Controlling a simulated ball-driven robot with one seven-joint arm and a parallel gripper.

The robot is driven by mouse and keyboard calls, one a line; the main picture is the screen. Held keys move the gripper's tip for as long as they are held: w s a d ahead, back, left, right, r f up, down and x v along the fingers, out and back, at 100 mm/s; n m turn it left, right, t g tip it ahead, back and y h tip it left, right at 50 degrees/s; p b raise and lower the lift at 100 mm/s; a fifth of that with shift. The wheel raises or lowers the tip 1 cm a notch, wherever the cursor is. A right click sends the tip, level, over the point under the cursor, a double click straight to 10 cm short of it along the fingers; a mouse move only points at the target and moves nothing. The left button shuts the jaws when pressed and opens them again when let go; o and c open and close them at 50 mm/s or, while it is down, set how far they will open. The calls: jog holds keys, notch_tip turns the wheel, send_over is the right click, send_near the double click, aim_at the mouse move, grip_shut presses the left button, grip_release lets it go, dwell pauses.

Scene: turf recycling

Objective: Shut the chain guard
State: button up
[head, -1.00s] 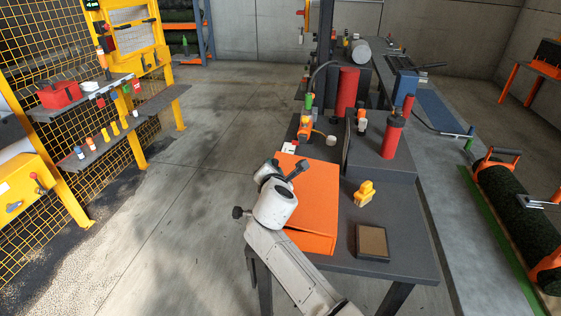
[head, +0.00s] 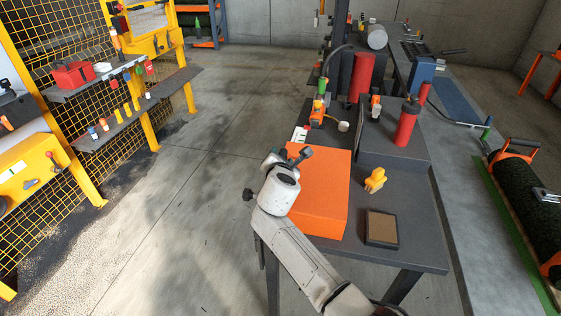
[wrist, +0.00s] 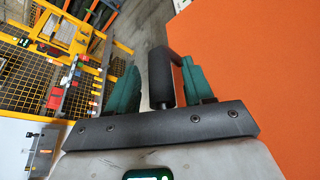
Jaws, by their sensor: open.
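The chain guard appears to be the orange box-like cover (head: 322,190) on the dark table in the head view. Its top looks level with its front face, and I see no gap there; my arm hides part of its left side. Its orange face also fills the right of the wrist view (wrist: 270,85). A black cylindrical handle (wrist: 160,80) stands at its edge, between my teal fingers. My gripper (head: 289,154) is at the guard's far left edge. In the wrist view, my gripper (wrist: 161,88) is open around the handle, with a gap on the right.
A yellow object (head: 374,181) and a brown-topped tray (head: 382,228) sit right of the guard. A red cylinder (head: 406,122) stands behind them. A yellow mesh fence with shelves (head: 120,130) is at the left. The floor between is clear.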

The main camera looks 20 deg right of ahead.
jog(key=p+v, duration=0.1)
jog(key=v, duration=0.9)
jog(key=shift+s+a+r, duration=0.1)
jog(key=shift+s+a, duration=0.05)
jog(key=shift+s, duration=0.15)
